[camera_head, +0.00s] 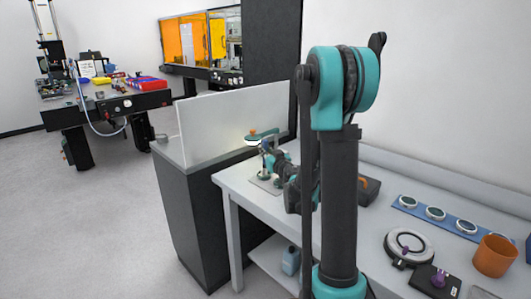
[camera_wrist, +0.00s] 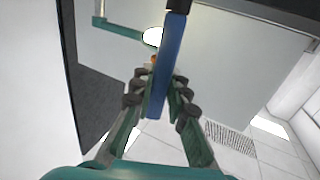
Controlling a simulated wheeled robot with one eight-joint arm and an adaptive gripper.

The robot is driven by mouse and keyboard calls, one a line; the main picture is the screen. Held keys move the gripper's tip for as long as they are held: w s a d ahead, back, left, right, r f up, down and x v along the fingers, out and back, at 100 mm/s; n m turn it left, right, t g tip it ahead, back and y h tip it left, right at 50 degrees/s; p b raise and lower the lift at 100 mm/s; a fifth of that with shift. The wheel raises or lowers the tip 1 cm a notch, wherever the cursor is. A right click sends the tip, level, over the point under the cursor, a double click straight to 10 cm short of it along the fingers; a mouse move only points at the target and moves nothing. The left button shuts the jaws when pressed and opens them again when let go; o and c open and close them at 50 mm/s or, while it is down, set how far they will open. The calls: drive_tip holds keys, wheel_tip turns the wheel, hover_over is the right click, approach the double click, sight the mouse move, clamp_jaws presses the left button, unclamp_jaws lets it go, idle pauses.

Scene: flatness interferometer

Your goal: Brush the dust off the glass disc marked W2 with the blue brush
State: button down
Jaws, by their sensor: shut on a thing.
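My gripper (camera_wrist: 160,88) is shut on a blue bar-shaped handle, which I take to be the blue brush (camera_wrist: 166,62). Its dark end points up to the top edge of the wrist view, and no bristles can be made out. In the head view my gripper (camera_head: 268,156) is small at the far end of the white table, above a grey plate (camera_head: 262,186) with small round pieces. Several round glass discs (camera_head: 436,213) sit in a row on a blue strip at right. No W2 mark or dust is readable in either view.
A teal lamp arm (camera_wrist: 125,30) with a glowing white head stands close by the gripper. A pale upright panel (camera_head: 225,120) rises behind it. On the table's near part are a round white device (camera_head: 410,244), an orange cup (camera_head: 495,256) and a black box (camera_head: 428,283).

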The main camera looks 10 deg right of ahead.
drive_tip(key=shift+w+r, duration=0.1)
idle(0.3)
drive_tip(key=shift+w, duration=1.5)
drive_tip(key=shift+f, duration=0.45)
drive_tip(key=shift+s, duration=0.15)
drive_tip(key=shift+s, duration=1)
drive_tip(key=shift+s+f, duration=0.1)
drive_tip(key=shift+s, duration=0.55)
